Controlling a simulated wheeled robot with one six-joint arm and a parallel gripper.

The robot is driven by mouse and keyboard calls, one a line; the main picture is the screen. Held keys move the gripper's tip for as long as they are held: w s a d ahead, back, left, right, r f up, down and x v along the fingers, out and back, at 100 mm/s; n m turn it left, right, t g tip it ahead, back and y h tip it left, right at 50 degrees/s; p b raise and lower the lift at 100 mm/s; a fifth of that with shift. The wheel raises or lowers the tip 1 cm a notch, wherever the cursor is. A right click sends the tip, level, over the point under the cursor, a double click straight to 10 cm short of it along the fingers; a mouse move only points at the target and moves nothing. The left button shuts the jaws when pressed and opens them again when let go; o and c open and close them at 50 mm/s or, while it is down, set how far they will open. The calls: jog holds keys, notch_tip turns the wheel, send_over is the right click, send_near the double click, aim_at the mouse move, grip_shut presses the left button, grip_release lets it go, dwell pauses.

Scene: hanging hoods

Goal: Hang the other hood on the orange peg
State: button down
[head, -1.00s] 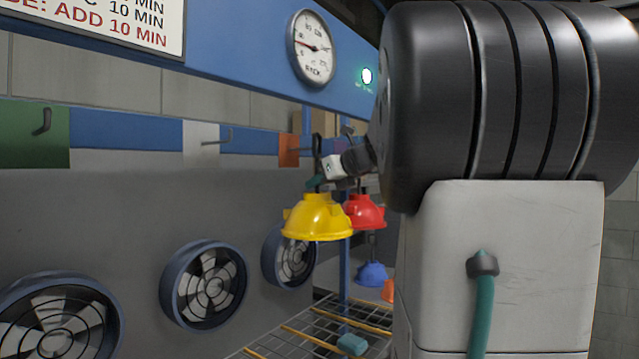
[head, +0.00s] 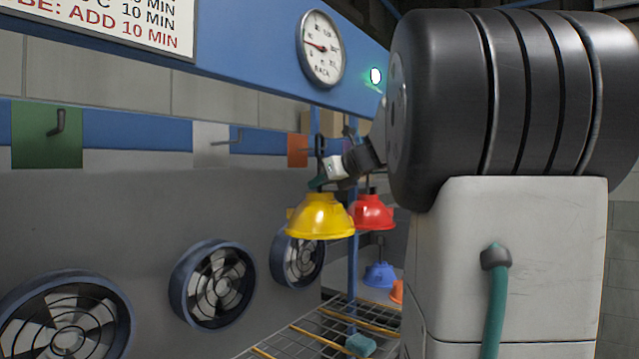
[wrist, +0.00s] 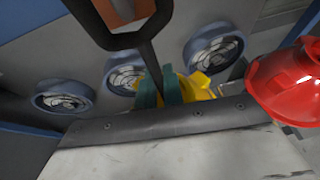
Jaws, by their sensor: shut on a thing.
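A yellow hood (head: 320,217) hangs upright below my gripper (head: 322,179), which is shut on the hood's black hanger stem. In the wrist view, the teal fingertips (wrist: 160,90) close around that stem, and the black hanger loop (wrist: 125,40) rises above them. The orange peg's plate (head: 297,150) is on the wall rail just left of the loop in the head view. The plate (wrist: 122,10) also shows through the loop in the wrist view. The peg itself is hard to make out, and I cannot tell whether the loop is around it.
A red hood (head: 372,212) hangs close on the right. A blue hood (head: 380,275) and an orange one (head: 397,291) are lower behind. The green (head: 45,136) and white (head: 210,145) plates' pegs are bare. Fans line the wall above a wire rack (head: 318,330).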

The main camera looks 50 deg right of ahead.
jog(key=shift+f, duration=1.05)
jog(key=c, duration=1.5)
grip_release()
jog(key=shift+o, duration=0.2)
jog(key=shift+s, duration=0.1)
jog(key=v, duration=0.7)
jog(key=shift+s+r, duration=0.2)
jog(key=shift+s, duration=0.1)
